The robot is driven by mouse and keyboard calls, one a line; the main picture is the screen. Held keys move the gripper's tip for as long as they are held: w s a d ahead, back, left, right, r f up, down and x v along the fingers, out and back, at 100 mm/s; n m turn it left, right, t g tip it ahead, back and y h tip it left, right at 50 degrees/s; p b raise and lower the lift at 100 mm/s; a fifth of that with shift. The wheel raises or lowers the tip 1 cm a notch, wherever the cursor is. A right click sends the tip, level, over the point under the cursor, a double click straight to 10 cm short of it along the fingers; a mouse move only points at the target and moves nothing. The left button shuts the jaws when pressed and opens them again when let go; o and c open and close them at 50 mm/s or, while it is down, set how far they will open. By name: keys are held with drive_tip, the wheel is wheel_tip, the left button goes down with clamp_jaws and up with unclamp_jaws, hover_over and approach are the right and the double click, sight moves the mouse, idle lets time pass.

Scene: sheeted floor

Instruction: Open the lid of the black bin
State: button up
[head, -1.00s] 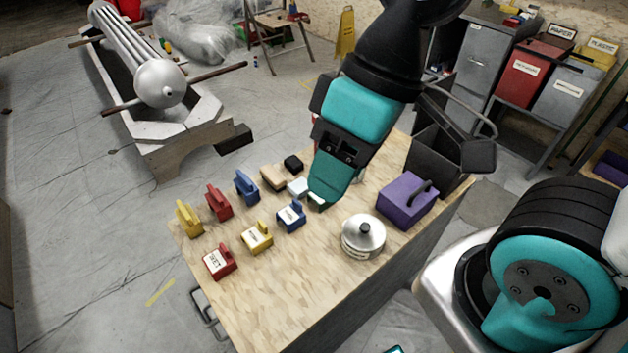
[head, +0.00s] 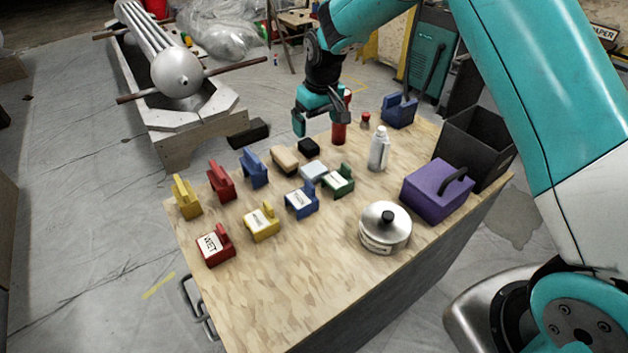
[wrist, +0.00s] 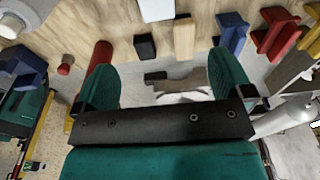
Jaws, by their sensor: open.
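A black box-shaped bin (head: 484,152) stands at the right far end of the plywood table in the head view. Its top looks open, with the dark inside showing. I cannot make out a lid on it; my arm passes close on its right. My gripper (head: 322,108) is at the far edge of the table, beside a red bottle (head: 339,124) and well left of the bin. In the wrist view my gripper (wrist: 165,85) has its two green fingers wide apart, with floor between them and nothing held. The bin does not show in the wrist view.
A purple box (head: 432,195) with a black handle stands in front of the bin. A lidded pot (head: 384,228), a white bottle (head: 378,150), a blue block (head: 399,110) and several coloured blocks stand on the table (head: 290,270).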

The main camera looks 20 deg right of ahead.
drive_tip(key=p, duration=0.2)
hover_over(314, 168)
drive_tip(key=s, duration=0.1)
wheel_tip(314, 168, down, 12)
drive_tip(key=shift+a+r, duration=0.1)
drive_tip(key=shift+w+f+p, duration=0.25)
drive_tip(key=shift+f+p, duration=0.05)
drive_tip(key=shift+f, duration=1.1)
drive_tip(key=shift+w+f+p, duration=0.2)
drive_tip(key=shift+f+p, duration=0.05)
drive_tip(key=shift+f, duration=1.1)
drive_tip(key=c, duration=1.1)
drive_tip(key=shift+o, duration=0.2)
drive_tip(key=shift+r, duration=0.1)
